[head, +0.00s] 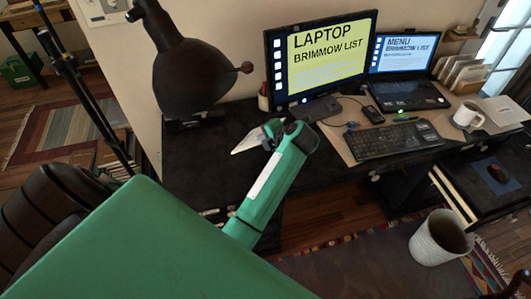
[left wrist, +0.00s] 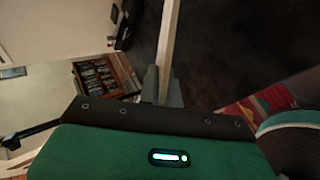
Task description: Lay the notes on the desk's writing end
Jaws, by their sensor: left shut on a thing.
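My left gripper (head: 268,135) reaches in over the dark desk (head: 196,152) on its bare left part, left of the monitor. It is shut on the notes (head: 248,143), a small pale sheet that sticks out to the left of the fingers. In the left wrist view the notes (left wrist: 170,35) show edge-on as a thin pale strip rising from the gripper (left wrist: 163,88), with the dark surface beyond. The notes look held above the desk; the height of the gap is hard to tell. My right gripper is not in view.
A dark lamp (head: 195,72) stands at the desk's back left. The monitor (head: 322,55), laptop (head: 408,90), keyboard (head: 392,140) and white mug (head: 467,115) fill the middle and right. A ribbed white bin (head: 438,240) stands at lower right. The desk's left part is mostly clear.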

